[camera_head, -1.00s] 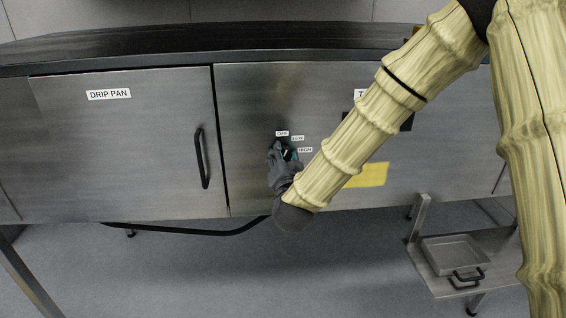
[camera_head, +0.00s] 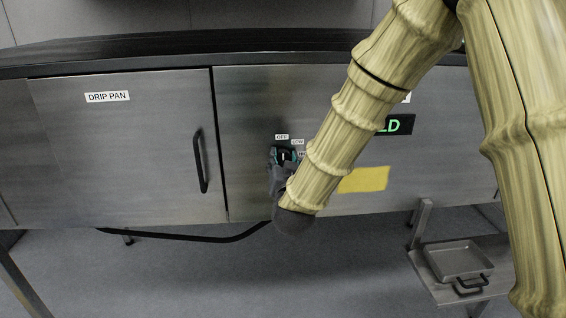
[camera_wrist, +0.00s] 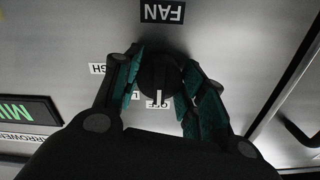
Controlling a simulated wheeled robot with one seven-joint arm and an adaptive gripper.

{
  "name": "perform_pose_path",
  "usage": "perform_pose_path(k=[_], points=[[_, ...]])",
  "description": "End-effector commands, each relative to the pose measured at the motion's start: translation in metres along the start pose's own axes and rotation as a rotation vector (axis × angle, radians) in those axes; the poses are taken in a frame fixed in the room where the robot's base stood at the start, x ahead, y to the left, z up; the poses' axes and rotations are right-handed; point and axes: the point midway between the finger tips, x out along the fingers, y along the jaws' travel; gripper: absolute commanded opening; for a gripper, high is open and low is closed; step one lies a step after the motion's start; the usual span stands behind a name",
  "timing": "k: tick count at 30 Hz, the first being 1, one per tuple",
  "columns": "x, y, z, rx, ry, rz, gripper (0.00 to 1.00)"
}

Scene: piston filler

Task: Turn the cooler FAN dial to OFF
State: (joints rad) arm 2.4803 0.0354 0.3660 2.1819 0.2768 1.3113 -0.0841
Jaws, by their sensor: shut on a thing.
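The FAN dial (camera_wrist: 158,75) is a round black knob with a white pointer line on the cooler's steel front. In the wrist view, which is upside down, the pointer runs straight to the OFF label (camera_wrist: 157,104). In the head view the dial (camera_head: 283,157) is mostly covered by my gripper, and its white mark stands upright below the OFF label (camera_head: 282,137). My gripper (camera_wrist: 163,72) has its teal-padded fingers on both sides of the dial and is shut on it. The gripper (camera_head: 282,163) also shows in the head view. The HIGH label is partly hidden.
A DRIP PAN door (camera_head: 120,150) with a black handle (camera_head: 200,161) is left of the dial. A dark display with green letters (camera_head: 397,125) and a yellow label (camera_head: 364,180) are to the right. A metal pan (camera_head: 458,260) sits on a low shelf.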

Motion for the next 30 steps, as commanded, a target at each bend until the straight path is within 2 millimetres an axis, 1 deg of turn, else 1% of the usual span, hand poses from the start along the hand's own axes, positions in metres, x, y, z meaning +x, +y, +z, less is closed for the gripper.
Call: perform_pose_path(k=[5,6,8,9,20,23,26,30], points=[[-0.001,0.001,0.003,-0.001,-0.005,0.001,0.17],[-0.001,0.001,0.003,-0.001,-0.005,0.001,0.48],[-0.001,0.001,0.002,-0.001,-0.004,0.001,0.59],[-0.001,0.001,0.002,0.0,-0.004,0.001,0.63],[-0.003,0.0,0.001,0.0,-0.002,0.0,0.63],[-0.01,0.0,0.0,0.0,-0.001,0.0,0.63],[-0.024,0.0,0.001,-0.001,-0.003,-0.001,0.63],[-0.05,0.001,0.001,-0.001,-0.003,0.0,0.63]])
